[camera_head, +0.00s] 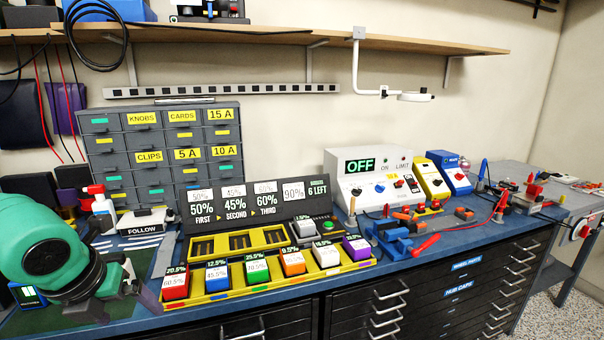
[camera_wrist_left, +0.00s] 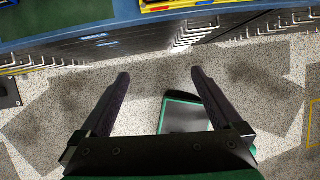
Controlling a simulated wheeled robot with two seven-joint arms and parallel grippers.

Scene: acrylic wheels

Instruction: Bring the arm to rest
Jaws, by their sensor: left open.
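My left arm (camera_head: 48,252), teal with a black wrist, comes in from the left over the front left of the blue bench (camera_head: 355,262). In the left wrist view, my left gripper (camera_wrist_left: 160,74) is open with nothing between its two dark fingers. It points past the bench's front, with speckled floor (camera_wrist_left: 150,85) and cabinet fronts beyond. My right gripper is not in view.
A yellow tray (camera_head: 225,293) with several coloured labelled blocks lies to the right of the left arm. A grey drawer cabinet (camera_head: 160,172) stands behind. A white OFF box (camera_head: 372,190) and clamps (camera_head: 405,228) stand further right. A shelf (camera_head: 270,34) runs above.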

